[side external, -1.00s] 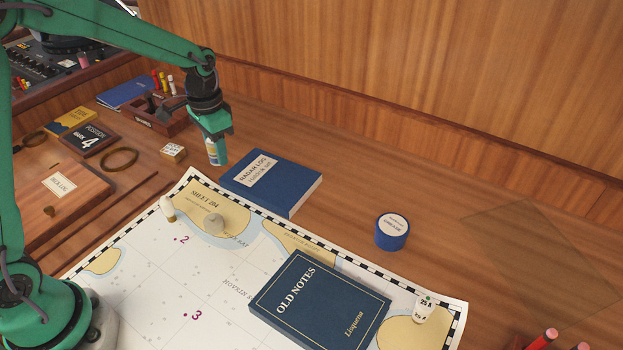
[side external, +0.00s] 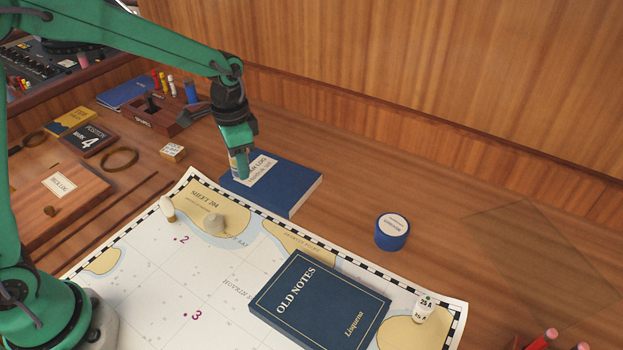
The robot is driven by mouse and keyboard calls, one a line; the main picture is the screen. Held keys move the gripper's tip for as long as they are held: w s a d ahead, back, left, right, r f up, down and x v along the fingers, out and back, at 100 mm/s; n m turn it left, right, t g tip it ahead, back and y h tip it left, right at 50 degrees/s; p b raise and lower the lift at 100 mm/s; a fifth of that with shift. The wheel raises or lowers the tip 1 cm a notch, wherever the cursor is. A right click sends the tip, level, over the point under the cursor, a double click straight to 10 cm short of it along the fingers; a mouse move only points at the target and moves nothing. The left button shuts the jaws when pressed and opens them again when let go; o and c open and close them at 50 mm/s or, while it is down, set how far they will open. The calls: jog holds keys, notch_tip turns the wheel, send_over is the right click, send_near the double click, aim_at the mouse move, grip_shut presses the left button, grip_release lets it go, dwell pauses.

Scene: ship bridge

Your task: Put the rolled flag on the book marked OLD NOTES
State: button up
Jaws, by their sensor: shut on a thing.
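My gripper (side external: 238,153) is shut on a small roll with pale and blue parts, which looks like the rolled flag (side external: 237,166). Only its lower part shows below the jaws. In this view it overlaps the left part of the RADAR LOG book; I cannot tell whether it touches it. The dark blue book marked OLD NOTES (side external: 335,318) lies flat on the chart at the lower middle, with a clear top. It is in front and to the right of my gripper.
The blue RADAR LOG book (side external: 297,190) lies behind the chart (side external: 225,270). A round blue tin (side external: 392,233) stands right of it. A white weight (side external: 423,309) stands beside OLD NOTES. A grey knob-like weight (side external: 214,224) and a pale peg (side external: 167,208) are on the chart's left.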

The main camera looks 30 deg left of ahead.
jog(key=s+d+r+m, duration=0.1)
jog(key=s+d+m, duration=0.4)
jog(key=d, duration=0.4)
jog(key=s+d+m, duration=0.4)
jog(key=d, duration=0.6)
jog(key=s+d+m, duration=0.4)
jog(key=s+d, duration=0.1)
jog(key=s, duration=0.2)
jog(key=s+d+r+m, duration=0.1)
jog(key=s+d+m, duration=0.3)
jog(key=s, duration=0.3)
jog(key=shift+s+d+r, duration=0.25)
jog(key=shift+s+d, duration=0.05)
jog(key=shift+d, duration=0.45)
jog(key=shift+w, duration=0.1)
send_over(320, 304)
notch_tip(320, 304, down, 7)
jog(key=shift+f, duration=2)
jog(key=shift+f, duration=0.1)
